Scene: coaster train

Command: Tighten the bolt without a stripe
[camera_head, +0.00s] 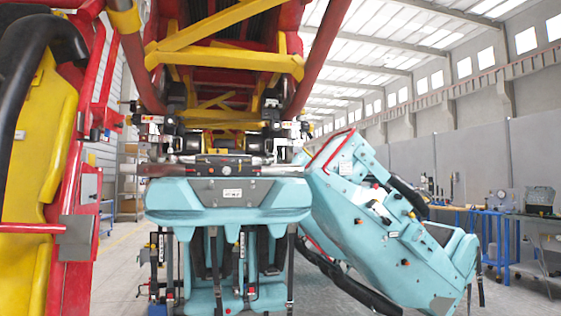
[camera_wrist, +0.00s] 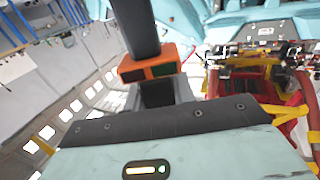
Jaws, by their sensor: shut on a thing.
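In the wrist view my gripper (camera_wrist: 148,70) shows as an orange-edged end with dark faces, beyond a teal housing with a lit strip. It is shut on a long dark bar (camera_wrist: 142,25) that runs to the top edge. The bar's far end is out of view. In the head view the teal train car (camera_head: 230,195) stands in the middle, with dark straps and rods below. A tilted teal body (camera_head: 380,225) with small orange and dark fittings is at the right. I cannot make out a bolt or any stripe. My gripper cannot be made out in the head view.
Red and yellow track framework (camera_head: 225,62) hangs overhead. A red and yellow structure (camera_head: 60,150) stands close at the left. A workbench (camera_head: 535,215) and a blue cart (camera_head: 490,245) stand at the right wall. Some floor is open between the cart and the train.

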